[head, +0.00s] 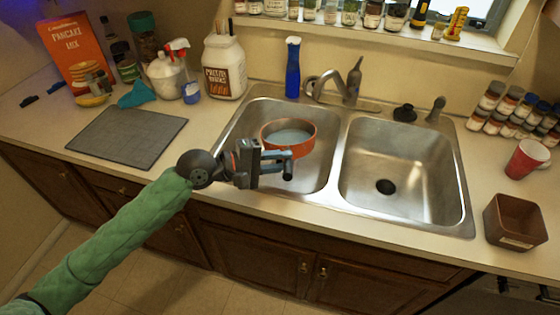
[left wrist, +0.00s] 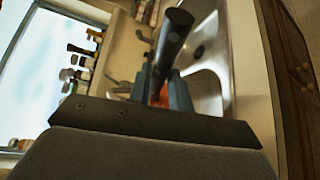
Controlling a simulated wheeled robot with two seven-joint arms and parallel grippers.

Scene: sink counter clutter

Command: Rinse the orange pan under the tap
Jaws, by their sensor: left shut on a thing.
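The orange pan (head: 304,146) is over the left sink basin (head: 246,122), with its blue-grey inside facing up. I cannot tell whether it touches the basin floor or whether water is in it. Its dark handle (head: 288,172) points toward the front edge. My left gripper (head: 280,157) is shut on the handle. In the left wrist view the dark handle (left wrist: 174,38) sticks up between the fingers, with a bit of orange pan (left wrist: 160,96) behind. The tap (head: 334,80) stands behind the basins, its spout behind the pan. No stream shows. My right gripper is not in view.
The right basin (head: 410,165) is empty. A blue bottle (head: 292,70) stands behind the left basin. A grey mat (head: 128,135) lies left of the sink. A red cup (head: 527,159) and a brown box (head: 514,222) stand at the right.

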